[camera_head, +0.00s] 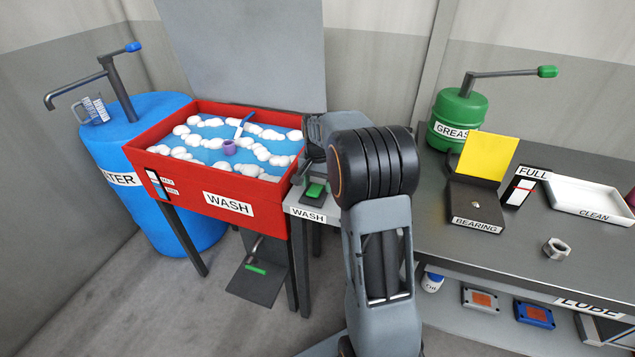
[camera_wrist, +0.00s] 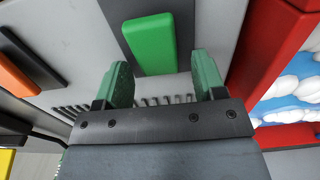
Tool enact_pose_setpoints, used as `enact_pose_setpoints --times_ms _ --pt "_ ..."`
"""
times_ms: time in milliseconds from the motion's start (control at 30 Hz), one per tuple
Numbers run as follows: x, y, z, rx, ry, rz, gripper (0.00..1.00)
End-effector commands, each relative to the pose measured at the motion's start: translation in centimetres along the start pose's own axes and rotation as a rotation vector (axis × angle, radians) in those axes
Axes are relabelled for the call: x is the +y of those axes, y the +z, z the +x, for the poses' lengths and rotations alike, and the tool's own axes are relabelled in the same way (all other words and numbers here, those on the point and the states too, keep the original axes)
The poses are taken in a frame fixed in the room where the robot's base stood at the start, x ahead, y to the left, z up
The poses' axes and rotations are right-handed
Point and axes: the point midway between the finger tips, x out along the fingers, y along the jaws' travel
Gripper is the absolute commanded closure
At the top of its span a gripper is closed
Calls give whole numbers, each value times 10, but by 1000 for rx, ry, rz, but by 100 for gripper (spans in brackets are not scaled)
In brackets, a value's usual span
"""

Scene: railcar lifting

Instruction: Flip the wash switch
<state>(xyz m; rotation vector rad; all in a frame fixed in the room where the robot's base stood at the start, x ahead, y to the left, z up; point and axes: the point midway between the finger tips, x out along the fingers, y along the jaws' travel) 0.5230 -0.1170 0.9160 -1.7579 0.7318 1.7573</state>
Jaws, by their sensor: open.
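The wash switch is a green rocker (camera_head: 315,190) on a small grey stand labelled WASH (camera_head: 308,215), just right of the red wash basin. In the wrist view the green rocker (camera_wrist: 150,43) lies on a dark strip, ahead of and between the fingertips. My gripper (camera_wrist: 162,62) is open, with a green-padded finger on each side and nothing held. I cannot tell whether the fingers touch the switch. In the head view my arm stands in front of the stand and hides my fingertips.
The red wash basin (camera_head: 268,215) with blue water and white foam stands close on the left; its wall (camera_wrist: 268,62) is near my right finger in the wrist view. A dark workbench (camera_head: 510,245) is on the right. A foot pedal (camera_head: 257,270) sits below the basin.

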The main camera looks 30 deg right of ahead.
Motion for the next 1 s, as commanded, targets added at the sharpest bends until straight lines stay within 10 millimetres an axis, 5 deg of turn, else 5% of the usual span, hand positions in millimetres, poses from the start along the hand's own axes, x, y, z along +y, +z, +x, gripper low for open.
enact_pose_setpoints --times_ms 233,733,1000 --pt "0 0 0 0 0 0 37" --pt "0 0 0 0 0 0 85" --pt "-1 4 5 152 -2 -3 85"
